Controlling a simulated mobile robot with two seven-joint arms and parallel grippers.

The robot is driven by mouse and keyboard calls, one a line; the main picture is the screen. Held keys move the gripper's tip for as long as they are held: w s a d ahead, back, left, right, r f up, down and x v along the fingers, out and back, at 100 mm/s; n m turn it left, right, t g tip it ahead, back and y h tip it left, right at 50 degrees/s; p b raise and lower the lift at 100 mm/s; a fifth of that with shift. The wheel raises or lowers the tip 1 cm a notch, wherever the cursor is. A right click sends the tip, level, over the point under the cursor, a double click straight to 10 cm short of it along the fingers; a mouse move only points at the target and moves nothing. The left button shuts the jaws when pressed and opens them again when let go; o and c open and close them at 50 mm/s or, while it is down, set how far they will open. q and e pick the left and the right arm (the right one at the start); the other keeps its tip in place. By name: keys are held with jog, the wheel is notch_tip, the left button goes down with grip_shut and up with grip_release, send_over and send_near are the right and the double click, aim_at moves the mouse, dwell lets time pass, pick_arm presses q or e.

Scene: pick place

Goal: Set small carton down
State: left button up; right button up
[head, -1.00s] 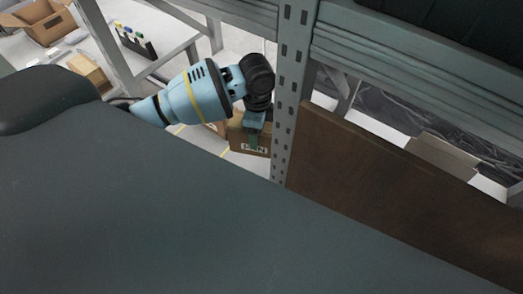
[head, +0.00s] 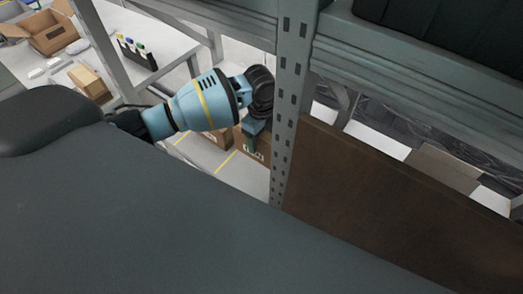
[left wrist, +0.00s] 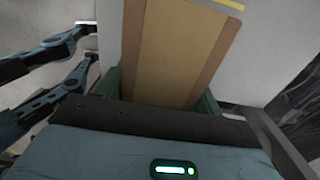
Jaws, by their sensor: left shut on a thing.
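The small carton is a brown cardboard box. In the head view the carton (head: 262,152) shows just left of the grey rack post, partly hidden by my gripper and the post. My left gripper (head: 250,142) is shut on it. In the left wrist view the carton (left wrist: 172,50) fills the middle, between the two green fingers of my left gripper (left wrist: 165,90). I cannot tell whether the carton's underside touches anything. My right gripper is not in view.
A grey perforated rack post (head: 287,120) stands right beside the carton. A brown board (head: 390,190) lies to its right. A white table (head: 100,45) at the upper left bears an open box (head: 50,35) and bottles in a black holder (head: 137,52). Yellow-lined floor shows below the arm.

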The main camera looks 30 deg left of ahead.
pick_arm(q)
jog(key=shift+f, duration=2.8)
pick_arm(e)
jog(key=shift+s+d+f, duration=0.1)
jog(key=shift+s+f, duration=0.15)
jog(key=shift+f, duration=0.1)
pick_arm(q)
jog(key=shift+b, duration=0.3)
jog(key=shift+f, duration=0.2)
jog(key=o, duration=1.3)
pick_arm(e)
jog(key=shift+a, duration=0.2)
pick_arm(q)
notch_tip(320, 180, up, 11)
jog(key=shift+f+p, duration=0.1)
jog(key=shift+p, duration=0.55)
jog(key=shift+r, duration=0.75)
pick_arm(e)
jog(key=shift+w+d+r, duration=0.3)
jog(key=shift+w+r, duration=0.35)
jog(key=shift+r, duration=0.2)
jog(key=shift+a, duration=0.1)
